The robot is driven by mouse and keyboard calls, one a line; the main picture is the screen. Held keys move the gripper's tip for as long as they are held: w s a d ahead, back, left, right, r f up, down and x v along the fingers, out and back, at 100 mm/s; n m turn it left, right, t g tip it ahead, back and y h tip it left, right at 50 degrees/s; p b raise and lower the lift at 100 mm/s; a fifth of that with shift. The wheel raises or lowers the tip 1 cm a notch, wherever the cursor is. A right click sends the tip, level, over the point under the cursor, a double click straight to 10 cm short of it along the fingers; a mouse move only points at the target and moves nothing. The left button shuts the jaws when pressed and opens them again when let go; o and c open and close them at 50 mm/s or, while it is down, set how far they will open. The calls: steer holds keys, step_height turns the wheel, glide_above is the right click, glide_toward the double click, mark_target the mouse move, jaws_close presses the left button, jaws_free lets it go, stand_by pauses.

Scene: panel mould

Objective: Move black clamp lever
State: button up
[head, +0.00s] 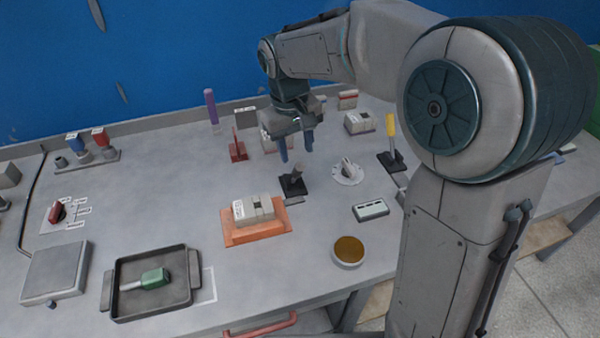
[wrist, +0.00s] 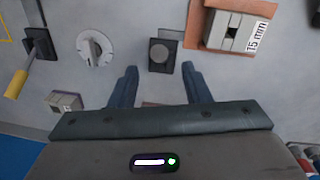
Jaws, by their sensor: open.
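The black clamp lever (head: 293,182) stands on the grey bench near the middle, with a dark base and a short upright handle. In the wrist view the lever (wrist: 160,52) is seen from above, its round handle top lying just beyond the gap between the fingertips. My gripper (head: 296,153) hangs pointing down above the lever. It is open and empty, with its two blue-grey fingers (wrist: 159,72) apart and not visibly touching the lever.
A white dial (head: 347,173) and a yellow-handled lever (head: 391,130) stand to the right. An orange base with a grey block (head: 255,215) lies in front. A red lever (head: 238,150) stands behind. A black tray (head: 190,275) sits at front left.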

mark_target(299, 176)
steer(key=f, duration=0.8)
steer(key=shift+w+d+f, duration=0.2)
steer(key=shift+d+f, duration=0.2)
jaws_close()
